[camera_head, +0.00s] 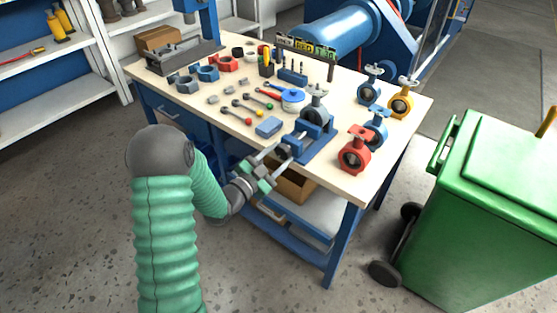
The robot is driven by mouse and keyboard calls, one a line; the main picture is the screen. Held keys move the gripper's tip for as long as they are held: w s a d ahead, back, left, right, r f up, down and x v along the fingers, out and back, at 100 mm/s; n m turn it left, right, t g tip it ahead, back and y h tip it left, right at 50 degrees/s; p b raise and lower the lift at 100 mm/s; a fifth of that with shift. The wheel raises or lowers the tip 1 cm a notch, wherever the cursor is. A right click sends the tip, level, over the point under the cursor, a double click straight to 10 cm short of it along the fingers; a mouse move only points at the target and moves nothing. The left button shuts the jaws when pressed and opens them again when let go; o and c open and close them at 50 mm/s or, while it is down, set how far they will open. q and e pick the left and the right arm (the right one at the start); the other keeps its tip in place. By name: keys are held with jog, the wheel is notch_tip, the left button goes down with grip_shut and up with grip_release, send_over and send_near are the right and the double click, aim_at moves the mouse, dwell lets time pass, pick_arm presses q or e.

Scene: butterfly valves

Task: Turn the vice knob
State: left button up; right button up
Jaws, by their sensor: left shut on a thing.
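The blue vice (317,144) stands at the front edge of the workbench and has a grey butterfly valve (316,107) in its jaws. The vice knob (284,152) is at the vice's near left end, facing me, and is partly hidden by my fingers. My left gripper (277,158) reaches up from the lower left, and its fingers are shut on the knob. The exact contact is small in the view. My right gripper is not in view.
The workbench (352,185) carries several wrenches and nuts, a small blue box (268,127) left of the vice, and red (354,155), blue and yellow valves to its right. A green bin (480,210) stands at the right. Floor at the lower left is clear.

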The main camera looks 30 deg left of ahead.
pick_arm(q)
jog(key=shift+f+m, duration=0.25)
jog(key=shift+m, duration=0.35)
jog(key=o, duration=1.4)
jog(key=shift+c, duration=0.2)
jog(key=shift+a+r, duration=0.1)
jog(key=s+a+p, duration=0.1)
jog(key=s+p, duration=0.2)
jog(key=s, duration=1.3)
jog(key=shift+s+a, duration=0.2)
jog(key=shift+s, duration=0.15)
